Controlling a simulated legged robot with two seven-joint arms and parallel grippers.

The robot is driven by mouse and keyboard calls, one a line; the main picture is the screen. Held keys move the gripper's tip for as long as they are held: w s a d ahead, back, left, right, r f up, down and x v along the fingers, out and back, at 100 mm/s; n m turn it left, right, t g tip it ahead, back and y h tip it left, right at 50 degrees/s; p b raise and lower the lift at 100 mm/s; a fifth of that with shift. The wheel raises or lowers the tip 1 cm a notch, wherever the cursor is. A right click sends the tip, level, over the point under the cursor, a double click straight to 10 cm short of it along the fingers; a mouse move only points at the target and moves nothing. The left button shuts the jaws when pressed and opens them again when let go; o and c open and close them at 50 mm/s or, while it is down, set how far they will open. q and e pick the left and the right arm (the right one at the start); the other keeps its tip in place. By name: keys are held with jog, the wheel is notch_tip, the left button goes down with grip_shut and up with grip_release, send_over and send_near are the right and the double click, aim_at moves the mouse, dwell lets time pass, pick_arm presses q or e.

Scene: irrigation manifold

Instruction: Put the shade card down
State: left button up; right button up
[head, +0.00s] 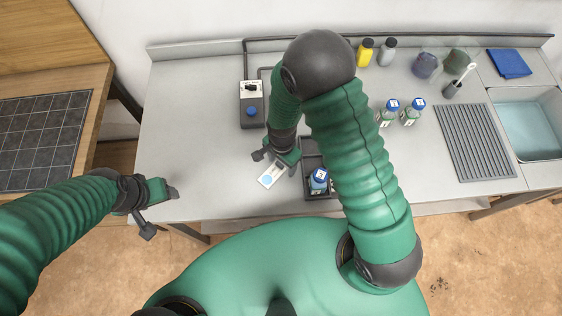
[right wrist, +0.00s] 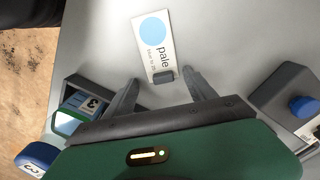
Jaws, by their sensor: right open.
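The shade card (head: 271,178) is white with a pale blue disc and the printed word "pale". It appears to lie flat on the grey bench near the front edge, and shows clearly in the right wrist view (right wrist: 153,38). In the head view my right gripper (head: 277,163) is just behind the card. My left gripper (head: 161,211) is open and empty, at the bench's front left corner.
A dark tray (head: 318,196) with a blue-capped bottle (head: 319,179) stands right of the card. A grey box with a blue button (head: 251,111) is behind it. Several bottles, a ribbed drain mat (head: 474,142) and a sink (head: 530,128) are further right. The bench's left part is clear.

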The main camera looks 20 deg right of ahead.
jog(key=shift+w+r, duration=0.15)
jog(key=shift+r, duration=0.3)
notch_tip(320, 180, up, 12)
jog(key=s+d+r+n+t+b, duration=0.1)
jog(key=s+d+n, duration=0.4)
jog(key=n, duration=0.7)
notch_tip(320, 180, up, 3)
jog(key=shift+s+f+t, duration=0.15)
jog(key=shift+s+t, duration=0.1)
jog(key=shift+t, duration=0.55)
jog(key=shift+s, duration=0.1)
